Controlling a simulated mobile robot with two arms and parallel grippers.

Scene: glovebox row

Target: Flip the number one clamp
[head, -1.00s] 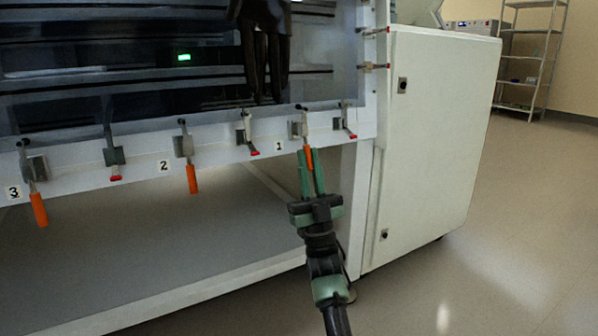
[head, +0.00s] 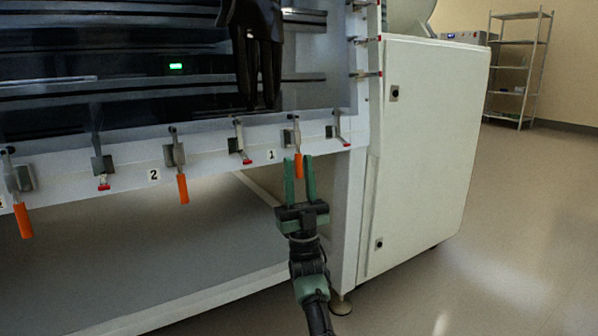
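The number one clamp (head: 298,165) is on the front rail of the glovebox, just right of the "1" label (head: 271,155). Its orange handle hangs down. My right gripper (head: 299,178) reaches up from below with its green fingers apart, one on each side of the orange handle. The fingers look open, and I cannot tell whether either touches the handle. My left gripper is not in view.
The number two clamp (head: 182,187) and another orange-handled clamp (head: 22,219) hang further left. Smaller red-tipped clamps (head: 246,160) sit between them. A white cabinet (head: 425,150) stands to the right. Open floor (head: 480,260) lies beyond it.

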